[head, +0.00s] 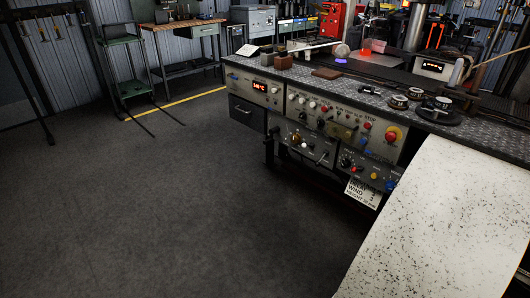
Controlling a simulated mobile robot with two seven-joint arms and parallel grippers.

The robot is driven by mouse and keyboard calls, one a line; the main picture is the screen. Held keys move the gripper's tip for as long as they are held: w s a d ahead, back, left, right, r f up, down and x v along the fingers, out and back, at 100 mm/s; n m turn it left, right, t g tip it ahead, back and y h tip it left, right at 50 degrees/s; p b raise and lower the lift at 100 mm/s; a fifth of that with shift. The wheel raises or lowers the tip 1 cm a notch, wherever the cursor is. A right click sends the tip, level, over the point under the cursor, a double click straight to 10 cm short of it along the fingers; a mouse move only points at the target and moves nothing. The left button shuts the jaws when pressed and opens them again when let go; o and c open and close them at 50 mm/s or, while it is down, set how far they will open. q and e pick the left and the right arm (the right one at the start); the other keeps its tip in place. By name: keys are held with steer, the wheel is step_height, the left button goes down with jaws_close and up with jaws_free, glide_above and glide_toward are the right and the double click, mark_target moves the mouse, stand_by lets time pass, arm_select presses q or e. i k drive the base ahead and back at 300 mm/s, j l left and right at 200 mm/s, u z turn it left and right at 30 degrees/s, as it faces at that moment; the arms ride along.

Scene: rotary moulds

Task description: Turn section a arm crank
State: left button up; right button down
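A bench-front control panel (335,112) fills the middle right of the head view, with dials, knobs, coloured buttons and a red stop button (391,136). Below it are two smaller boxes, a left lower box (309,153) with a bright knob and small lever-like handles, and a right lower box (366,172) with coloured buttons. I cannot tell which part, if any, is the section a arm crank. Neither of my grippers is in view.
A metal-topped bench (430,125) carries black round parts (437,110), brown blocks and a glowing orange piece (374,46). A large pale speckled surface (440,230) covers the lower right. The dark floor (150,210) is clear.

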mark_target(273, 131)
steer(key=i+j+u, duration=0.35)
steer(key=i+j, duration=0.15)
steer(key=i+j+u, duration=0.3)
steer(key=i, duration=0.3)
steer(key=i+l+z, duration=0.1)
steer(key=i+z, duration=0.15)
steer(key=z, duration=0.15)
steer(key=i+z, duration=0.55)
steer(key=z, duration=0.2)
steer(key=i+j+z, duration=0.2)
steer(key=z, duration=0.2)
